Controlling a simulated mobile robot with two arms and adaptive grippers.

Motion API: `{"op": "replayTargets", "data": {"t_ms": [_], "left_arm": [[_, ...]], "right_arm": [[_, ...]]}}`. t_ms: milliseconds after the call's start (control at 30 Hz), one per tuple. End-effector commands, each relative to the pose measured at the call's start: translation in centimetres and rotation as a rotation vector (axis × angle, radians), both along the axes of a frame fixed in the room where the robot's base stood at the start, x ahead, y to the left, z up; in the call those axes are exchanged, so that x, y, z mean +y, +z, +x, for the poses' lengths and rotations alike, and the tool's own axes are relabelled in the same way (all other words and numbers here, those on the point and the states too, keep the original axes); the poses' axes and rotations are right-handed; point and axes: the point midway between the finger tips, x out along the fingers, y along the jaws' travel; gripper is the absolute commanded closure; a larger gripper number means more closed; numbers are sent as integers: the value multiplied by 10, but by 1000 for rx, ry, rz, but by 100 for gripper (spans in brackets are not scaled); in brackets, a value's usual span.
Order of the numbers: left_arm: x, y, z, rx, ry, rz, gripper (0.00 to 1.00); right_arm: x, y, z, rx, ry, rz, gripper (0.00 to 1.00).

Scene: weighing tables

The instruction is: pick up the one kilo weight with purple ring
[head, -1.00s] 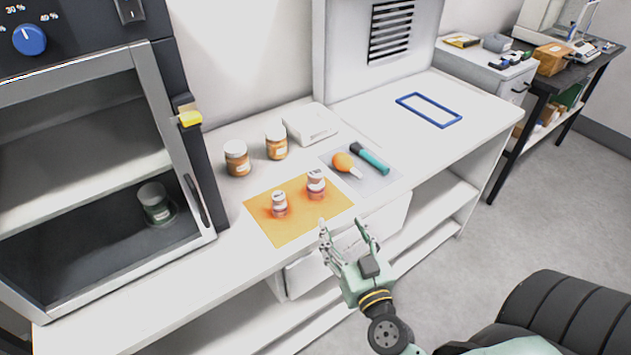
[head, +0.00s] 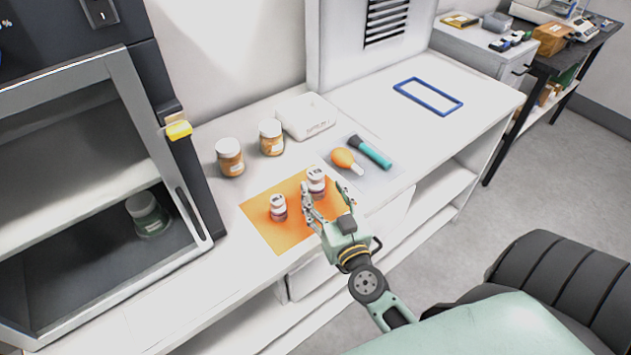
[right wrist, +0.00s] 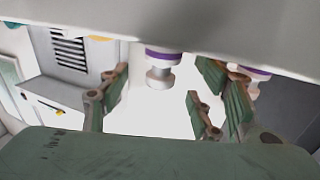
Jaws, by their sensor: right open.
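Two small white-topped weights stand on an orange mat (head: 262,236) in the head view. The right weight (head: 316,180) shows a darker, purplish lower part, and the left weight (head: 278,207) a reddish one. My right gripper (head: 321,198) is open and empty at the near side of the right weight. In the right wrist view a weight with a purple ring (right wrist: 161,68) lies ahead between the open fingers (right wrist: 158,98). Another purple-ringed weight (right wrist: 254,73) shows partly behind the right fingers. My left gripper is not in view.
A dark cabinet (head: 188,215) stands left. The counter's right part is clear around a blue frame (head: 428,96).

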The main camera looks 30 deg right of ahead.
Motion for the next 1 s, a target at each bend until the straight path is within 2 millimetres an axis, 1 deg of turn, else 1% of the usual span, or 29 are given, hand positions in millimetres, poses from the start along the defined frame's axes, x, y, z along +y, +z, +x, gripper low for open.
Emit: {"op": "replayTargets", "data": {"t_ms": [33, 100, 200, 300, 500, 1000], "left_arm": [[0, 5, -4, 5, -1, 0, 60], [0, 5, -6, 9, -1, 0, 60], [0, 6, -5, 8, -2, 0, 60], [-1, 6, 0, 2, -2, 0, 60], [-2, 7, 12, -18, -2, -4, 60], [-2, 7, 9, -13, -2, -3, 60]], "right_arm": [[0, 5, 10, -3, 0, 0, 42], [-2, 4, 20, -3, 0, -1, 42], [-5, 3, 30, -2, 1, 0, 42], [-6, 2, 34, -2, 1, -1, 42], [-6, 2, 33, -1, 1, -1, 43], [-6, 2, 33, -1, 0, 0, 86]]}}
